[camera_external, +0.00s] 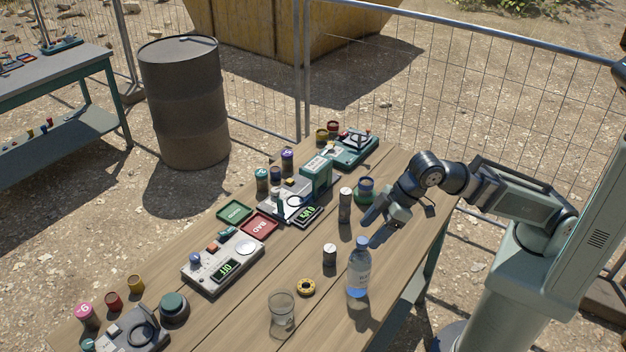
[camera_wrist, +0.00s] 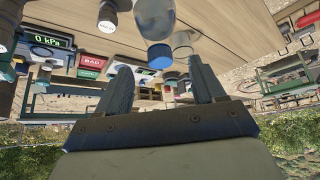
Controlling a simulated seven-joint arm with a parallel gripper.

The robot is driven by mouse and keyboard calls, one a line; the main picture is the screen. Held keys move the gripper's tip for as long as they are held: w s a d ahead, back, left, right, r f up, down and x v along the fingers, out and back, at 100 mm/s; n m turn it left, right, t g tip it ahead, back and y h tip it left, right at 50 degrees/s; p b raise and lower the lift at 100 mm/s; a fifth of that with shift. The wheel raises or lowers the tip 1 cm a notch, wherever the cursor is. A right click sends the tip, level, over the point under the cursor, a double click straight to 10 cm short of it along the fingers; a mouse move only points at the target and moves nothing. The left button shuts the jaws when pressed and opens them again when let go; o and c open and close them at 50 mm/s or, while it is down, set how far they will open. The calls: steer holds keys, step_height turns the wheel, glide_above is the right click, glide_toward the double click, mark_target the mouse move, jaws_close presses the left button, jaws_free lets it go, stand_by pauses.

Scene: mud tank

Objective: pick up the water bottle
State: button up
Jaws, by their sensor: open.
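In the wrist view the bottle (camera_wrist: 154,18) appears at the top middle, with a round blue end. My gripper (camera_external: 378,217) is above the table's right side, behind the bottle in the external view and apart from it. In the wrist view my gripper (camera_wrist: 160,80) has its two fingers spread with nothing held between them. The bottle's blue end shows just beyond the gap between the fingertips.
A taller canister (camera_external: 345,206) and a green-blue pot (camera_external: 364,188) are close to my gripper. Instruments and trays line the table's left side.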

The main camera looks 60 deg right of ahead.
mark_target(365, 240)
steer(key=shift+x, duration=2.55)
steer(key=shift+s+f, duration=0.1)
jaws_close()
